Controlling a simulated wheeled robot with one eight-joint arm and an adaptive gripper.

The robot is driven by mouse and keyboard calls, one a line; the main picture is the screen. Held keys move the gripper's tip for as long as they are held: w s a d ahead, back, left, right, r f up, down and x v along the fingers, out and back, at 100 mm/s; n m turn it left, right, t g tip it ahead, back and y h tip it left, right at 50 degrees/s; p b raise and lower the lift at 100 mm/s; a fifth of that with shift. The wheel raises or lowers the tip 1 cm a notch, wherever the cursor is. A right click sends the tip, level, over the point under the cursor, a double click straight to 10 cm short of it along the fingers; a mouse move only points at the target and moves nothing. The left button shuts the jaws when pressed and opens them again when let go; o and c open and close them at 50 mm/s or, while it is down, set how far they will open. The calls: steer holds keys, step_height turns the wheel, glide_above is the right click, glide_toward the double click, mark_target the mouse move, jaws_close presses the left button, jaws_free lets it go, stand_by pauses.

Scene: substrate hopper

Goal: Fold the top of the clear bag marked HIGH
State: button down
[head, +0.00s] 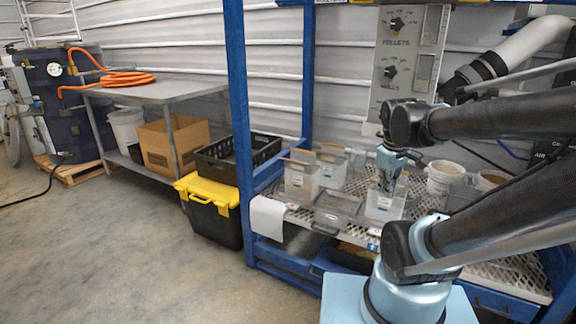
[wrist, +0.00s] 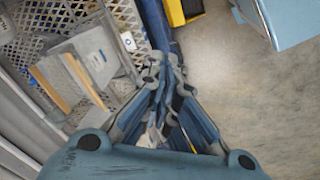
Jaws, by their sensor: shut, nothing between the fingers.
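Clear bags stand on the wire-mesh shelf (head: 300,212). One clear bag (head: 383,207) with a small label is right under my gripper (head: 388,186), which points down at its top. Two more clear bags (head: 301,180) (head: 332,172) stand to the left, with wooden strips along their tops. The labels are too small to read, so I cannot tell which bag is marked HIGH. In the wrist view my gripper (wrist: 163,72) is shut with its fingers together and empty. One clear bag (wrist: 88,62) with a wooden strip shows left of the fingers there.
A grey tray (head: 337,207) lies left of the near bag. White buckets (head: 445,178) stand to the right. Blue frame posts (head: 238,120) bound the shelf. A control panel (head: 410,50) rises behind. A black and yellow tote (head: 212,208) stands on the floor at left; open floor lies beyond.

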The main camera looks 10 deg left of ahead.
steer(key=w+a+r+n, duration=0.2)
steer(key=w+a+n, duration=0.5)
steer(key=w+a, duration=0.1)
steer(key=w+a+r+n, duration=0.2)
steer(key=w+a+n, duration=0.5)
steer(key=a, duration=0.2)
steer(key=w+a+f+n+t, duration=0.1)
steer(key=w+a+f+n, duration=0.15)
steer(key=a, duration=0.45)
steer(key=w+a+f+n+h, duration=0.1)
steer(key=a+n, duration=0.3)
steer(key=a, duration=0.3)
steer(key=w+a+f+n+t, duration=0.1)
steer(key=w+a+f+n, duration=0.1)
steer(key=a+n, duration=0.35)
steer(key=w+f+m, duration=0.2)
steer(key=w+f, duration=0.1)
steer(key=f, duration=0.6)
steer(key=shift+w+d+r, duration=0.3)
steer(key=shift+w+r, duration=0.5)
steer(key=shift+r, duration=0.05)
steer(key=shift+w+d+r, duration=0.3)
steer(key=shift+w+r, duration=0.45)
steer(key=shift+r, duration=0.05)
steer(key=shift+a+r, duration=0.1)
